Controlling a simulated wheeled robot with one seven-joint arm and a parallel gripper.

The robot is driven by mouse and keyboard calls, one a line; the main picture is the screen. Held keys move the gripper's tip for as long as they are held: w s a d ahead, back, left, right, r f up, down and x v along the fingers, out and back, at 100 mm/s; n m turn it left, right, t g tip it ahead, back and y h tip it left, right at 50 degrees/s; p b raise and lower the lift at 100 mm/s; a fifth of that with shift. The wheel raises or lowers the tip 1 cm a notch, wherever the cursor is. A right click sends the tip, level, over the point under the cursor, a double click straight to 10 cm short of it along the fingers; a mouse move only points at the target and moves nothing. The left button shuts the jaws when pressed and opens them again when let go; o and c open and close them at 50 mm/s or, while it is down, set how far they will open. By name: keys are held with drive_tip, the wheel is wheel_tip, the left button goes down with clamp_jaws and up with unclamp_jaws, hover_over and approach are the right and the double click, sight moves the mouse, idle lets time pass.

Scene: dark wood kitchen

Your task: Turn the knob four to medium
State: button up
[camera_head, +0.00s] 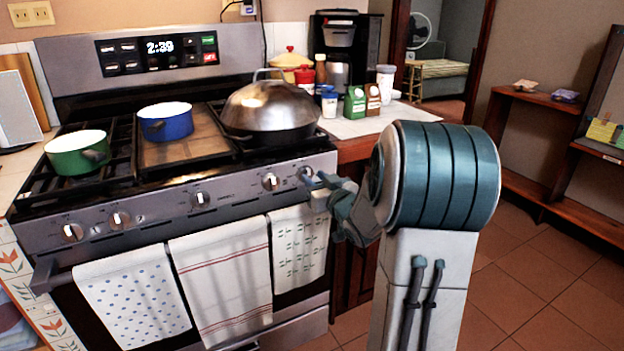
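The stove's front panel (160,207) carries a row of several round silver knobs. The leftmost knob (72,232) and the one beside it (119,220) are at the left end, and a middle knob (200,199) sits apart. Fourth from the left is a knob (270,181) in clear view. The rightmost knob (306,173) is just beyond my fingertips. The numbers and setting marks are too small to read. My gripper (318,184) is at the panel's right end, close to the rightmost knob; contact cannot be told. My arm partly hides the gripper, and its finger opening is unclear.
Towels (222,275) hang on the oven handle below the knobs. A green pot (78,153), a blue pot (166,121) and a domed lidded pan (268,108) stand on the stovetop. Jars and a coffee maker (338,50) fill the counter at right. Floor at right is clear.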

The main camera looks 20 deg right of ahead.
drive_tip(key=shift+w, duration=1.15)
clamp_jaws()
